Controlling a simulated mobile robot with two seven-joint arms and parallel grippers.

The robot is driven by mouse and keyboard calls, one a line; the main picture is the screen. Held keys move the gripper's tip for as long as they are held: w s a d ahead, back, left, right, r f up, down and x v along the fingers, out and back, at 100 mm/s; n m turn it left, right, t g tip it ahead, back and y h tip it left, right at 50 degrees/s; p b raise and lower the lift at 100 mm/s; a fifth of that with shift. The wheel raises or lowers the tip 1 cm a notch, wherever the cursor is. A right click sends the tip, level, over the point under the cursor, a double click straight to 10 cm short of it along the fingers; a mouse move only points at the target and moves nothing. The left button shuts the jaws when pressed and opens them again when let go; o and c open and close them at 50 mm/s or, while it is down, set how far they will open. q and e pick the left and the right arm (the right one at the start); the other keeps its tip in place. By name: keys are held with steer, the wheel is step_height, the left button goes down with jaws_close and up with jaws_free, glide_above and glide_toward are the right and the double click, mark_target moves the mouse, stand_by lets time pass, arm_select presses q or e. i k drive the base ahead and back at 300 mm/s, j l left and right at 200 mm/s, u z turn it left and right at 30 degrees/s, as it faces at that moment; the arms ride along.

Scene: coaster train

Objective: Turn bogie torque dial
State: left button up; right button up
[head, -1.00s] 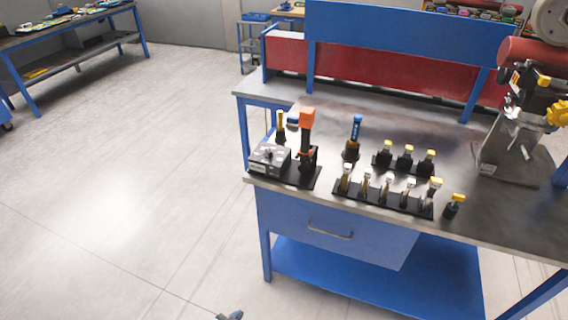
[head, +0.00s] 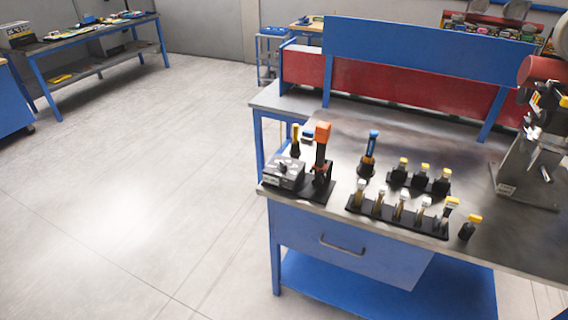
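A small grey box with a dark knob on top, which looks like the torque dial unit (head: 284,174), sits at the near left corner of the workbench (head: 340,130). The dial's markings are too small to read. Right beside it, an orange and black tool (head: 321,150) stands upright on a black base. Neither of my grippers shows in the head view.
Black racks with several small tools (head: 398,209) and yellow-capped pieces (head: 423,175) stand right of the dial. A blue-topped tool (head: 369,155) stands behind them. A machine (head: 540,140) is at the far right. Floor left of the bench is clear.

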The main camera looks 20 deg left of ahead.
mark_target(282, 167)
steer(key=i+j, duration=0.15)
steer(key=j, duration=0.3)
steer(key=i+j, duration=0.1)
steer(key=j, duration=0.35)
steer(key=i+j, duration=0.15)
steer(key=j, duration=0.35)
steer(key=i+j+z, duration=0.1)
steer(key=j, duration=0.35)
steer(key=i+j, duration=0.15)
steer(key=j, duration=0.3)
steer(key=i+j, duration=0.1)
steer(key=j, duration=0.35)
